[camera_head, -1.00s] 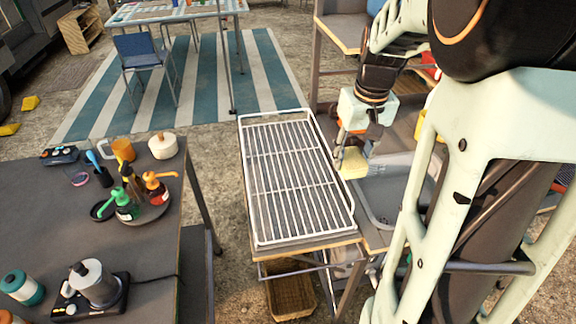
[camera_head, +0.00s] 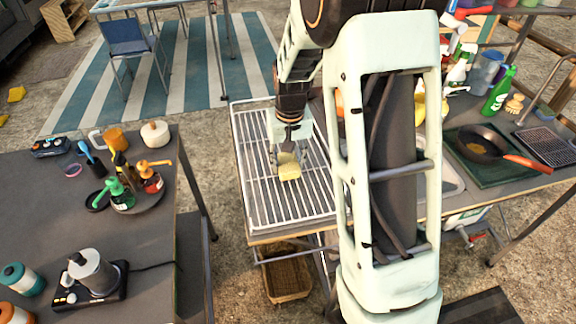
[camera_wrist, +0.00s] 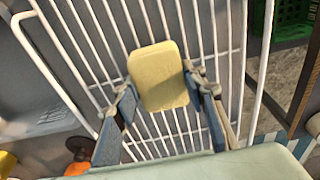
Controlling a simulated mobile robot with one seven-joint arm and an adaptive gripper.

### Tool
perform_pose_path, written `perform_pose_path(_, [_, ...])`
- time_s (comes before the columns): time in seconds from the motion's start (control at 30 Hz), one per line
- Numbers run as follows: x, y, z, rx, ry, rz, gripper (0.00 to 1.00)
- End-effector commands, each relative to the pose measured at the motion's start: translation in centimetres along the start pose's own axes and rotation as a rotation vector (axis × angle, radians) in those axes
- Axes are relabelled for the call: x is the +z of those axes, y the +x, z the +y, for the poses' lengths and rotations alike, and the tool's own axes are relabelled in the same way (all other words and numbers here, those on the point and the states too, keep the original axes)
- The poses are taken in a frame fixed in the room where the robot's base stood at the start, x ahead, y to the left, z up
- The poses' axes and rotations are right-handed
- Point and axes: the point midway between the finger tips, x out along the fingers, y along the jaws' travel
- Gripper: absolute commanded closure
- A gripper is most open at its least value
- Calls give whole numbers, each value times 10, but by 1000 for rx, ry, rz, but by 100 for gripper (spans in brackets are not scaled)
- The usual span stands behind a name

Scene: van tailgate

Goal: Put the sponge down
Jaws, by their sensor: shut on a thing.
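The yellow sponge (camera_head: 289,166) is between the fingers of my gripper (camera_head: 288,160), over the white wire rack (camera_head: 250,190). In the wrist view the sponge (camera_wrist: 158,76) is pinched between the two fingers of my gripper (camera_wrist: 160,92), with the rack's bars (camera_wrist: 215,30) behind it. My gripper is shut on the sponge. I cannot tell whether the sponge touches the bars or hangs just above them.
The sink (camera_head: 452,183) is right of the rack, partly hidden by my arm. A frying pan (camera_head: 480,146) stands farther right on a dark green mat. A dark table (camera_head: 50,215) with bottles and a grinder is on the left. The rack is otherwise bare.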

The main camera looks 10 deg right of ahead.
Motion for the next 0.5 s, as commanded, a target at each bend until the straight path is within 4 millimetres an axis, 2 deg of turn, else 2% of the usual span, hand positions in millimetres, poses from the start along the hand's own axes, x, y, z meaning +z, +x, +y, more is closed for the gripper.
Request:
perform_pose_path(0.03, [3,10,1,0,1,-6,84])
perform_pose_path(0.1, [4,17,1,0,1,-4,84])
perform_pose_path(0.47, [4,22,1,0,1,-1,84])
perform_pose_path(0.5, [4,22,1,0,1,-1,60])
